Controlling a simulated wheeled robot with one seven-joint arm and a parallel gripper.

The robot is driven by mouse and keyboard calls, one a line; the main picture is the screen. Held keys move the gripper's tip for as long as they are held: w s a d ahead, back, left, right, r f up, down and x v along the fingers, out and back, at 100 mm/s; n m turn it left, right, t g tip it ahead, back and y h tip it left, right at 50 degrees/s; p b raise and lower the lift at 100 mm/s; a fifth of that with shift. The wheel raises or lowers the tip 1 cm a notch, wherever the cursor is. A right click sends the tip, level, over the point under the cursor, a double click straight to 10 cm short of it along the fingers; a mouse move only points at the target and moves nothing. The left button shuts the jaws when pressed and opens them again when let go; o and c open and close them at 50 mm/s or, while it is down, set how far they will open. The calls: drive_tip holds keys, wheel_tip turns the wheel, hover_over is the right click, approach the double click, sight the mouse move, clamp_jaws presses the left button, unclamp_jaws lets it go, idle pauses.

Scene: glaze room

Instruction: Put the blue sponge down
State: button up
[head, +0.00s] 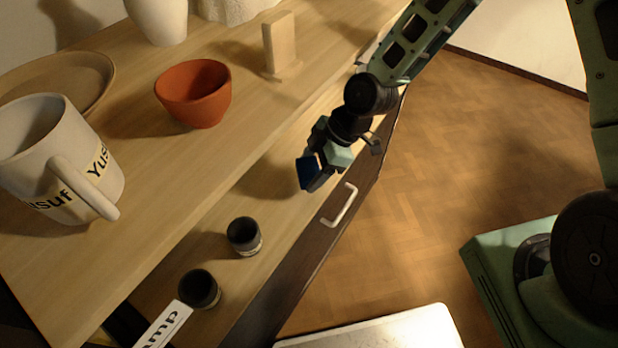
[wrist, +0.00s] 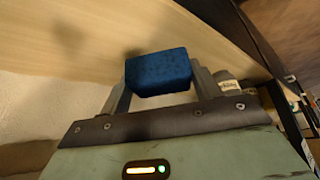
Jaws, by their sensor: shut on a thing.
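The blue sponge (head: 305,173) is held in my gripper (head: 313,178). In the wrist view the sponge (wrist: 158,72) is a dark blue block pinched between the two fingers of my gripper (wrist: 160,78). In the head view it appears over the open drawer (head: 285,222), near the drawer front. Pale wood shows behind the sponge in the wrist view, with no contact seen. The height of the sponge above the wood is hard to tell.
Two dark jars (head: 244,236) (head: 199,289) stand in the drawer's nearer part. The drawer front has a pale handle (head: 340,205). On the wooden top stand an orange bowl (head: 194,95), a named mug (head: 62,160), a plate (head: 75,75) and a wooden stand (head: 280,45).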

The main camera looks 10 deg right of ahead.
sight(309, 178)
drive_tip(key=shift+a, duration=0.3)
drive_tip(key=shift+f, duration=0.2)
drive_tip(key=shift+f+b, duration=0.35)
drive_tip(key=shift+f, duration=1.2)
drive_tip(key=shift+f, duration=0.15)
drive_tip(key=o, duration=1.1)
drive_tip(key=shift+o, duration=0.2)
